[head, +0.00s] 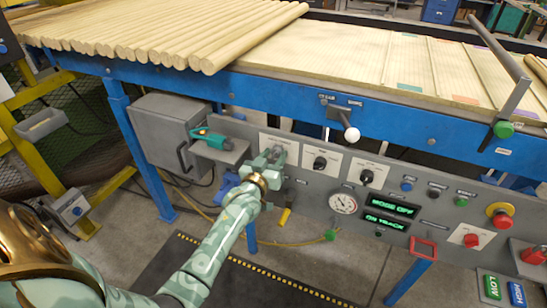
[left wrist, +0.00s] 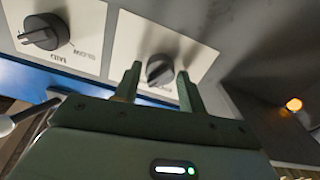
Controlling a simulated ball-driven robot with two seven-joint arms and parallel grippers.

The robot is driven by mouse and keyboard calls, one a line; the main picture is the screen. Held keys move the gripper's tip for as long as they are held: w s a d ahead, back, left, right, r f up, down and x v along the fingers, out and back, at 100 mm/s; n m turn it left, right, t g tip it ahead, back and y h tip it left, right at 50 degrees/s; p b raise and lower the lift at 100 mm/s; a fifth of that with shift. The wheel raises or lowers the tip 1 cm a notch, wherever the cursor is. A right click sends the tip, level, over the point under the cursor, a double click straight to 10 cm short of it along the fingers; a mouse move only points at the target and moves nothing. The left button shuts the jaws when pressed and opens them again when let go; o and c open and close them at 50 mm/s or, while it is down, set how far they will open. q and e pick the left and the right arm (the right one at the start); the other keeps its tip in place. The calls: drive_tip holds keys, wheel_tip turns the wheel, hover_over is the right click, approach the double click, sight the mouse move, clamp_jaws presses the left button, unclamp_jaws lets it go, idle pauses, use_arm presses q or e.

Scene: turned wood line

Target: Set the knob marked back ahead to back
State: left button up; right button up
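A grey control panel (head: 310,190) hangs under the blue conveyor frame. It has a row of black knobs on white plates. My left gripper (head: 273,154) is at the leftmost plate (head: 292,149) and hides most of its knob. In the left wrist view, that dark knob (left wrist: 160,69) shows between the two fingertips of the left gripper (left wrist: 158,84), with a gap on both sides. The fingers are apart and do not visibly pinch it. The knob's pointer is slanted. I cannot read its markings, so I cannot tell whether it is the back ahead knob. My right gripper is out of view.
A neighbouring knob (head: 320,163) sits close to the right of the gripper, and another knob (head: 367,204) is farther right. A white-balled lever (head: 351,134) juts out above. A teal tool (head: 207,137) lies on a small shelf to the left. A red stop button (head: 501,219) is at the right.

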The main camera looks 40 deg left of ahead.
use_arm(q)
drive_tip(key=c, duration=0.5)
drive_tip(key=shift+c, duration=0.2)
